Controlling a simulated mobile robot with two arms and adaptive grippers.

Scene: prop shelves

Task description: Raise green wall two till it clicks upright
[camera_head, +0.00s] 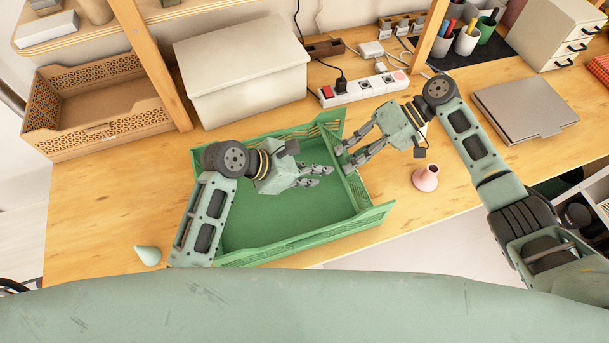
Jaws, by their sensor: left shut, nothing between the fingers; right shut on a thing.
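A green folding crate (285,205) lies on the wooden table, its floor bare. Its near wall (305,246) and far wall (268,142) stand along the edges. The right-hand wall (357,191) is raised, but I cannot tell whether it is fully upright. No label shows which wall is number two. My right gripper (345,162) is shut on the upper edge of that right-hand wall, near its far end. My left gripper (326,176) is shut and empty above the crate floor, just left of that wall. My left arm hides much of the crate's left side.
A pink vase-like piece (426,178) stands right of the crate, and a pale green cone (147,255) lies at its left. A white lidded box (243,75) and a power strip (363,88) stand behind. A grey laptop-like slab (525,108) lies at right.

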